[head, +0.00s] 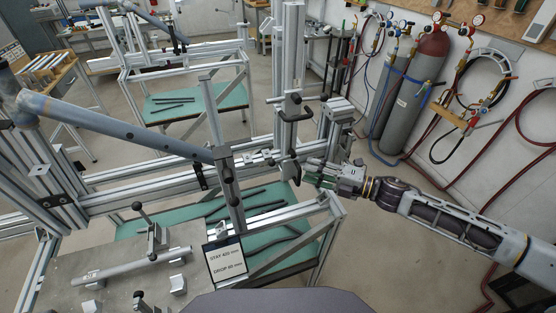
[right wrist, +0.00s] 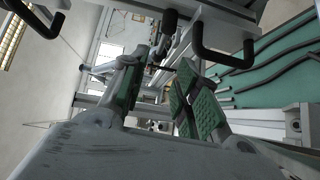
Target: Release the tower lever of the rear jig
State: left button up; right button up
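A tall aluminium tower (head: 291,60) stands right of centre in the head view, beside the jig with the long grey-blue tube (head: 120,130). A black bent handle (head: 294,108) sits on the tower, and a dark lever-like part (head: 291,168) sits lower. I cannot tell for sure which is the tower lever. My right gripper (head: 310,172) is just right of the lower part. In the right wrist view its green-padded fingers (right wrist: 158,75) are spread, with no object held between them. A dark rounded grip (right wrist: 168,22) shows beyond the fingertips. My left gripper is out of view.
Two black U-shaped handles show in the right wrist view, one at upper right (right wrist: 226,58). Another jig (head: 185,75) stands behind. Gas cylinders (head: 410,90) and hoses line the right wall.

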aim_at(278, 161)
jog(key=shift+p+x, duration=1.25)
jog(key=shift+x, duration=4.65)
jog(key=shift+c, duration=0.5)
grip_shut()
